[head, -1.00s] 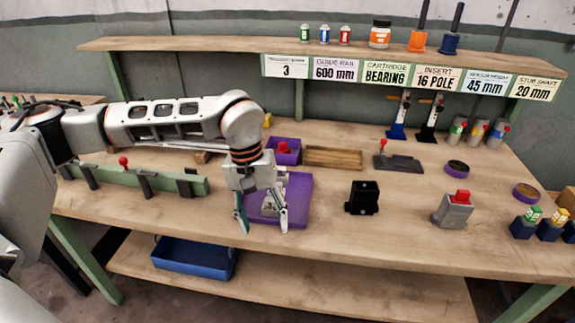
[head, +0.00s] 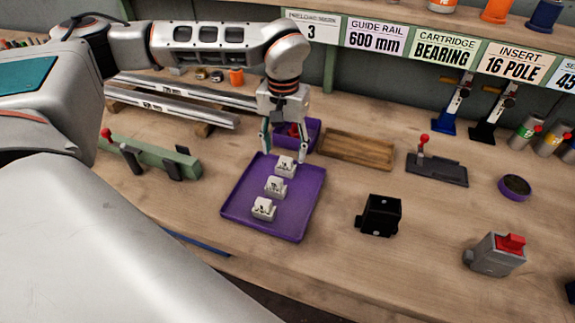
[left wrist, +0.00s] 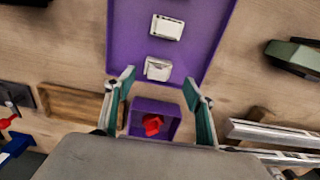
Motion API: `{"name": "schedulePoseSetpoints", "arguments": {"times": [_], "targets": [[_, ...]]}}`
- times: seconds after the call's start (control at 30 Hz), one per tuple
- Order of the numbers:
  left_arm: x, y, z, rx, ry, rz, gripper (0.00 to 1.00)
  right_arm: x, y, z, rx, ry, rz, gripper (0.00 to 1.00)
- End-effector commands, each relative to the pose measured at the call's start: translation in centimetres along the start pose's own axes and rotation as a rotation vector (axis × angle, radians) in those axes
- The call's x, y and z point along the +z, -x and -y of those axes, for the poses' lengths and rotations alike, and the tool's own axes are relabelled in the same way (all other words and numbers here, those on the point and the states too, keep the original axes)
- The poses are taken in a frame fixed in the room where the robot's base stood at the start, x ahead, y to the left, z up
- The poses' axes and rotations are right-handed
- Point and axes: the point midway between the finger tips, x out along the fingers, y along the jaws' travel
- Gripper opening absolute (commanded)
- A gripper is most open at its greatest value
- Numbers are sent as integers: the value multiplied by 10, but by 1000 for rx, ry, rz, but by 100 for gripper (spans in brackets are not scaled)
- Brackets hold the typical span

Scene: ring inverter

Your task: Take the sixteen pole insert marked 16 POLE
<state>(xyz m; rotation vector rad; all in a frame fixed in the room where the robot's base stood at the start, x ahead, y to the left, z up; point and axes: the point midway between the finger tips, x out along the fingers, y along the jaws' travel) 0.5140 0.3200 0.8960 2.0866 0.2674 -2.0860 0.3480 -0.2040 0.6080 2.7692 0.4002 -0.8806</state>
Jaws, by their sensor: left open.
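Three white inserts stand in a row on a purple tray (head: 306,207): a front one (head: 263,209), a middle one (head: 275,187) and a back one (head: 286,167). Their dark markings are too small to read. My left gripper (head: 284,150) is open and empty at the tray's back edge, close to the back insert. In the left wrist view, its spread fingers (left wrist: 158,82) frame a purple bin, with the nearest insert (left wrist: 157,69) just beyond the fingertips and another insert (left wrist: 167,27) further off. My right gripper is not in view.
The small purple bin (left wrist: 150,107) holding a red item is behind the tray. A wooden tray (head: 357,149), a black block (head: 380,215) and a grey block with a red top (head: 495,254) stand to the right. A green fixture (head: 150,157) and metal rails (head: 180,104) are left.

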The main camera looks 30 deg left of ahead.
Motion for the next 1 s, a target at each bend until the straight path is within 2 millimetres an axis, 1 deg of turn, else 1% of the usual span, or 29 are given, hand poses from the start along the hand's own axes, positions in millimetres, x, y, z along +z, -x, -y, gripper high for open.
{"name": "schedulePoseSetpoints", "arguments": {"times": [0.17,0.3,0.4,0.63,0.67,0.7,0.77,0.8,0.83,1.0], "targets": [[1,-17,-2,0,1,3,54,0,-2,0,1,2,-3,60],[2,-39,-3,-1,1,4,54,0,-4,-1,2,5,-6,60],[1,-49,-4,1,1,2,54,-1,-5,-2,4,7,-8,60],[1,-51,-4,1,1,0,54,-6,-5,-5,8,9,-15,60],[1,-51,-4,1,1,0,52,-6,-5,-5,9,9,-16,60],[1,-51,-4,1,1,0,41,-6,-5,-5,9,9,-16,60],[1,-51,-4,1,1,0,26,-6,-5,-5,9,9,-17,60],[1,-51,-4,1,1,0,15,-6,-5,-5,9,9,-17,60],[1,-51,-4,1,1,0,13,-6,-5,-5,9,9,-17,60],[1,-51,-4,1,1,0,13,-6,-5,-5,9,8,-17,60]]}}
